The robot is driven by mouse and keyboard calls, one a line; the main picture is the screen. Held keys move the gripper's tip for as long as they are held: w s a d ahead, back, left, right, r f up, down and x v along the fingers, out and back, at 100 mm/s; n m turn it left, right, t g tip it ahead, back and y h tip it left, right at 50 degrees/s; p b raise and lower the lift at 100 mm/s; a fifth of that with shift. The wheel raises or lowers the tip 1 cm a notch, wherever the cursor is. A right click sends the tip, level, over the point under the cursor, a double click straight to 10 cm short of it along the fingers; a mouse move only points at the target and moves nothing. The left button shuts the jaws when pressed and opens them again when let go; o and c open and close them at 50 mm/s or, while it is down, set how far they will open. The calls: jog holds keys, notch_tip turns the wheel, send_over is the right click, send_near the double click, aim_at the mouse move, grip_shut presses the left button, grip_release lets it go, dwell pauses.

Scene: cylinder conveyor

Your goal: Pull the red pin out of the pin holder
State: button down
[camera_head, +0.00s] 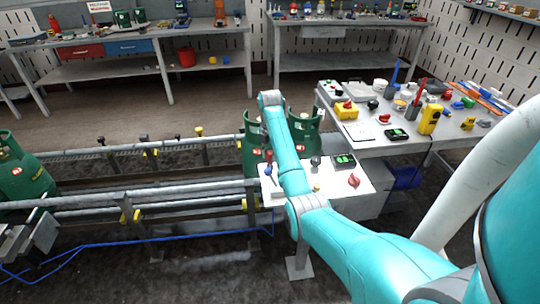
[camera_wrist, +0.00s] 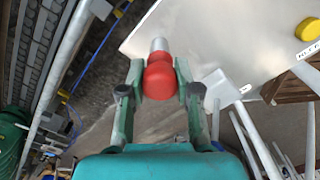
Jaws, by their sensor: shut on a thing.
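The red pin has a rounded red knob (camera_wrist: 160,80) and a short silver shaft (camera_wrist: 159,45), which points up in the wrist view. My gripper (camera_wrist: 159,92) is shut on the red knob, one finger on each side. I cannot make out the pin holder in the wrist view, nor tell whether the shaft touches anything. In the head view my arm hides the gripper and the pin.
A white control panel (camera_head: 335,190) with a red knob (camera_head: 354,181) stands beside my arm. A yellow button (camera_wrist: 308,29) shows in the wrist view. Green gas cylinders (camera_head: 304,125) stand behind my arm, conveyor rails (camera_head: 160,195) run left, and a cluttered workbench (camera_head: 385,150) stands right.

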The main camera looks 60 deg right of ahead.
jog(key=shift+r, duration=0.65)
jog(key=shift+r, duration=0.25)
jog(key=shift+r, duration=0.55)
